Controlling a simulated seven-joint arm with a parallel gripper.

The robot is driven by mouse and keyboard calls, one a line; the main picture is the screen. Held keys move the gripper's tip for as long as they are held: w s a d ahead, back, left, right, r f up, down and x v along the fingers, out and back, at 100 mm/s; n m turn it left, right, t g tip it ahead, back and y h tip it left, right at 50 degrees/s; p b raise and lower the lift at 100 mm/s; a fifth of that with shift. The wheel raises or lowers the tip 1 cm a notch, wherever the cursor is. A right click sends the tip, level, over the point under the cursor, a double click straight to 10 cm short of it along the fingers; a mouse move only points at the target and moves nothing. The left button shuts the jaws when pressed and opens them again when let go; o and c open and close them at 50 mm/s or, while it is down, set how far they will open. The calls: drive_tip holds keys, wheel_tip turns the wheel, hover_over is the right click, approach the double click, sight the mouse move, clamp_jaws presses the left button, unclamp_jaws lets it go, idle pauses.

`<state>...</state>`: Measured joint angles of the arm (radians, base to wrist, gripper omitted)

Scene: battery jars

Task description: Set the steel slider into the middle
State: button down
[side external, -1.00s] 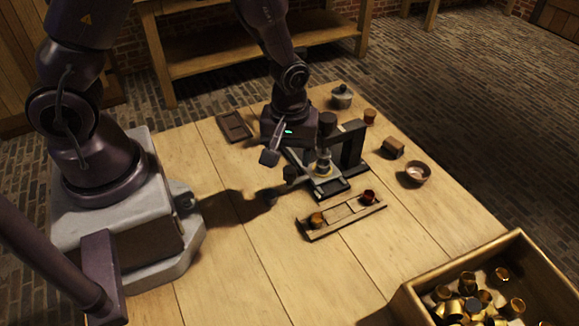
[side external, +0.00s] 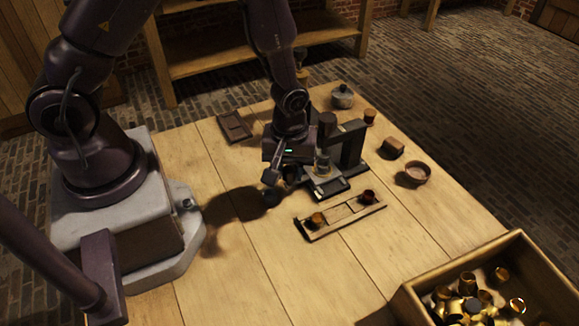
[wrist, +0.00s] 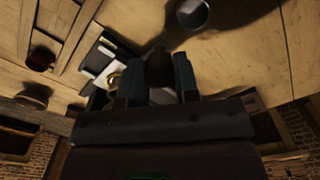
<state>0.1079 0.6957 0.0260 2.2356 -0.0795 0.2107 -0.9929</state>
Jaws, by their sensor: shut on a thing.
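A small press stand (side external: 352,148) with a dark rail base (side external: 333,190) stands on the table. A pale steel slider plate (side external: 328,182) lies on the rail, with a glass and brass jar (side external: 322,166) on it below the dark press head. In the wrist view the slider plate (wrist: 97,62) and a brass ring (wrist: 114,79) show left of the fingers. My gripper (side external: 272,178) is low at the rail's left end. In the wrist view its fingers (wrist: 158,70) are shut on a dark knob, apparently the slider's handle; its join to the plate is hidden.
A wooden tray (side external: 345,227) with two small cups lies in front of the press. A bowl (side external: 416,172), a wooden block (side external: 392,149) and a lidded pot (side external: 342,97) stand behind and right. A crate of brass cups (side external: 405,300) is at lower right. The front-left table is clear.

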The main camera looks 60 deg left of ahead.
drive_tip(key=a, duration=0.8)
drive_tip(key=c, duration=0.8)
unclamp_jaws()
drive_tip(key=shift+c, duration=0.2)
wheel_tip(320, 180, up, 13)
